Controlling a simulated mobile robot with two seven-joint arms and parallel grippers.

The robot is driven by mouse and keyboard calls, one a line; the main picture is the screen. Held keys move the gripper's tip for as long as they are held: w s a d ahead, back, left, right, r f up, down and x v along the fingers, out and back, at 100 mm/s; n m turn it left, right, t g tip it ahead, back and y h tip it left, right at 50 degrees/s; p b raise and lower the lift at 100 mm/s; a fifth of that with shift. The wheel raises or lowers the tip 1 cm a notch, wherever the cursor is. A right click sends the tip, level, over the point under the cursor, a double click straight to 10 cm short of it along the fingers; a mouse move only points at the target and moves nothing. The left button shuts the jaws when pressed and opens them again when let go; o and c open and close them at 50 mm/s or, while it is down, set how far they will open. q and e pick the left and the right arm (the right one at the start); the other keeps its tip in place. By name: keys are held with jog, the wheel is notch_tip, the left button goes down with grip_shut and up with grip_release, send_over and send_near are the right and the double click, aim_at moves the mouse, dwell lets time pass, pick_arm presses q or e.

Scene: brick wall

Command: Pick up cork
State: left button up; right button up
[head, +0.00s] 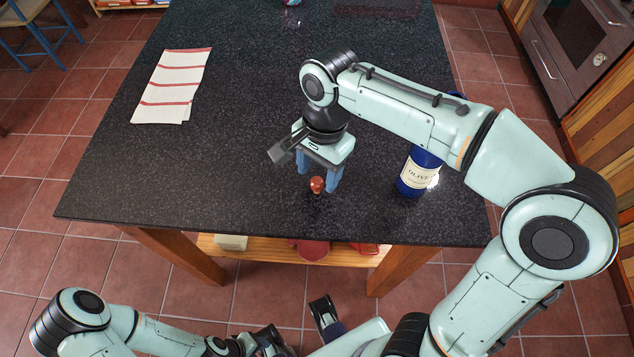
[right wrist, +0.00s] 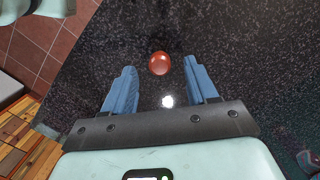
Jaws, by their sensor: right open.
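The cork (head: 317,184) is a small stopper with a rounded, shiny red-brown top, near the front edge of the dark speckled countertop (head: 240,130). My right gripper (head: 316,178) is open over the counter, pointing down, with its blue fingers right by the cork.
A dark blue bottle with a cream label (head: 418,172) stands to the right of my right gripper, partly under my right forearm. A red-striped cloth (head: 172,86) lies at the left. The counter between cloth and gripper is clear. A wooden shelf (head: 270,252) sits below.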

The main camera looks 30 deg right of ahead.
aim_at(317, 180)
jog(key=f, duration=0.3)
jog(key=shift+s+a+f+b, duration=0.15)
jog(key=shift+a+f+b, duration=0.05)
jog(key=shift+f+b, duration=0.1)
jog(key=shift+r, duration=0.1)
jog(key=shift+c, duration=0.3)
grip_shut()
jog(key=shift+r, duration=0.1)
